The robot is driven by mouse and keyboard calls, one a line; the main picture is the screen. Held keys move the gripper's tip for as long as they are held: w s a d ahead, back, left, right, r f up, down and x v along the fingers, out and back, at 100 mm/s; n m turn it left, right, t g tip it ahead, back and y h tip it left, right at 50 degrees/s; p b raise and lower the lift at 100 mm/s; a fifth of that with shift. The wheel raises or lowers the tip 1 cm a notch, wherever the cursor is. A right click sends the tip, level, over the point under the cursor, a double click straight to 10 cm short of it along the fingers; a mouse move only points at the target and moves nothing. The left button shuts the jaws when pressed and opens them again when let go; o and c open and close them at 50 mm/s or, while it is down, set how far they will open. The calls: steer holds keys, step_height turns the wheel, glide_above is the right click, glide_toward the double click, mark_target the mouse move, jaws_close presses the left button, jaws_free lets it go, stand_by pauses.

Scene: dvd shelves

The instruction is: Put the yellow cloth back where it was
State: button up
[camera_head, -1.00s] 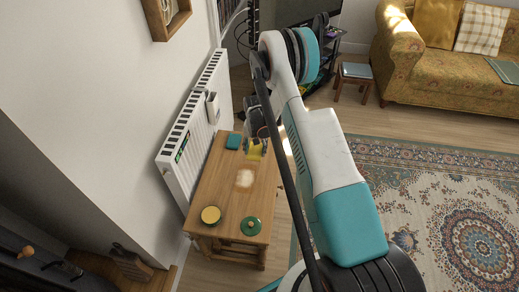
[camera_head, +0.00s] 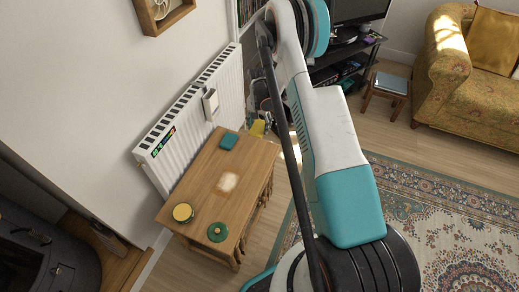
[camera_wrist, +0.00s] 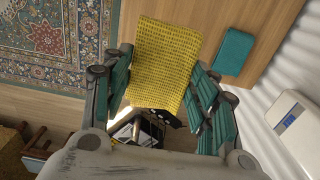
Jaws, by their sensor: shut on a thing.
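The yellow cloth (camera_wrist: 160,65) hangs flat between the fingers of my gripper (camera_wrist: 160,118) in the wrist view. My gripper is shut on it. In the head view a small yellow part of the cloth (camera_head: 258,128) shows at the far end of the wooden table (camera_head: 205,185), beside my arm. A pale patch (camera_head: 228,182) marks the middle of the tabletop. In the wrist view the cloth overlaps the table's edge in the picture; I cannot tell whether it touches.
On the table are a folded teal cloth (camera_head: 229,141), a yellow round item (camera_head: 183,212) and a green round item (camera_head: 217,232). A white radiator (camera_head: 190,125) stands along the wall behind the table. A stool (camera_head: 386,92) and a sofa (camera_head: 470,90) stand to the right.

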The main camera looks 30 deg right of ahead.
mark_target(259, 152)
step_height(259, 152, down, 17)
steer(key=b, duration=0.5)
steer(key=shift+r, duration=0.2)
steer(key=o, duration=1)
steer(key=shift+o, duration=0.2)
steer(key=shift+r, duration=0.1)
